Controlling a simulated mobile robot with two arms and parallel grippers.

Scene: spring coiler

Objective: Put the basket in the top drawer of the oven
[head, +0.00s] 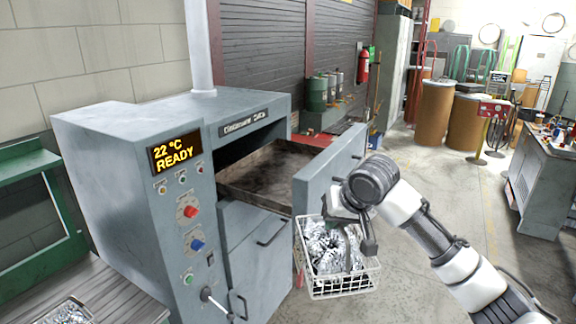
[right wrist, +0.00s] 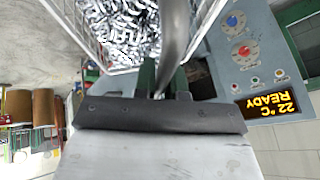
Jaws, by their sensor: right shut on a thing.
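A white wire basket (head: 338,288) filled with shiny metal springs hangs beside the outer side of the open drawer front. It also shows at the top of the right wrist view (right wrist: 80,35). My right gripper (head: 362,238) is above the basket; in the right wrist view its fingers (right wrist: 162,80) are shut on the basket's grey handle (right wrist: 174,45). The grey oven (head: 130,165) has its top drawer (head: 240,195) pulled out, and the visible part of its inside looks empty. My arm and gripper hide part of the drawer front (head: 318,190). My left gripper is out of view.
The oven's display (head: 175,152) reads 22 °C READY. A lower oven door (head: 250,250) is closed. Another container of metal parts (head: 68,314) is at the lower left. A grey workbench (head: 540,180) stands at right. The floor (head: 430,170) between is open.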

